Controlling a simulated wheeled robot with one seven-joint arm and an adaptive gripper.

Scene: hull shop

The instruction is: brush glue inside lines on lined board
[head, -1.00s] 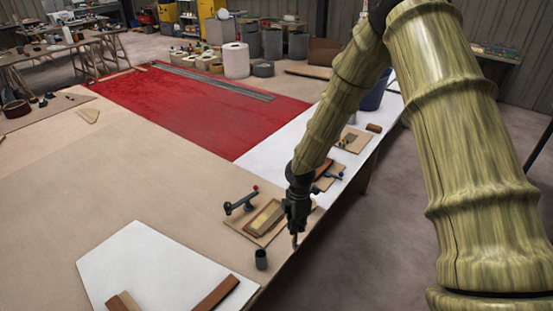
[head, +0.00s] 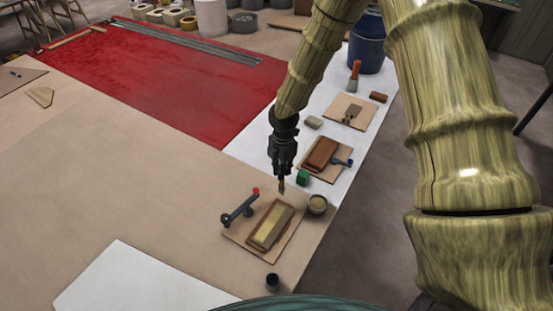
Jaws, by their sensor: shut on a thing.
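A tan board (head: 236,232) lies near the table's front right edge. It carries a brown-edged rectangle with a pale yellowish area (head: 270,228) inside; I cannot make out its lines clearly. My gripper (head: 281,170) points down beyond the board's far corner, shut on a thin brush (head: 282,187). Only the brush's tan lower end shows; it appears to be in the air, apart from the board. A small round pot (head: 318,204) with pale yellowish contents, perhaps the glue, stands right of the board.
A dark clamp (head: 240,208) with a red knob stands at the board's left side. A dark cup (head: 272,282) is in front. A green block (head: 303,177) and a second board with a brown block (head: 322,153) lie behind. Bare table (head: 130,190) extends left.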

